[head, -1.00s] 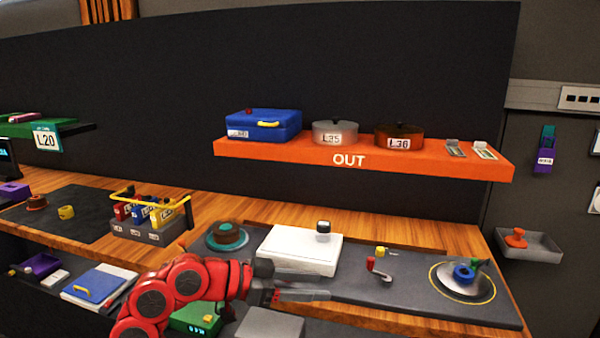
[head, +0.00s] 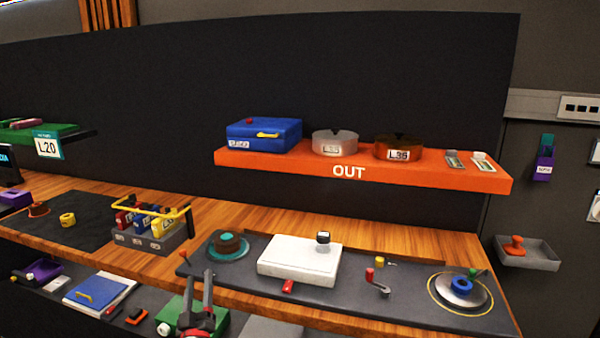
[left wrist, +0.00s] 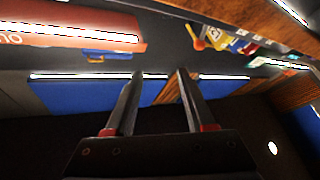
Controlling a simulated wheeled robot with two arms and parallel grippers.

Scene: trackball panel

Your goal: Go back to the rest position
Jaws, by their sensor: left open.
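My left gripper (head: 198,297) is at the bottom of the head view, in front of the bench's front edge. Its two fingers point up and stand apart, with nothing between them. In the left wrist view my left gripper (left wrist: 157,75) also shows open and empty. The white box (head: 300,258) with a black-topped knob lies on the dark panel (head: 400,298), apart from the gripper. My right gripper is not in view.
The orange OUT shelf (head: 290,163) holds a blue case (head: 263,135) and two round canisters. A rack (head: 150,238) with a yellow handle stands left on the wooden bench. A lower shelf holds a blue-covered book (head: 98,290) and a green box (head: 172,315). A grey tray (head: 528,253) is at right.

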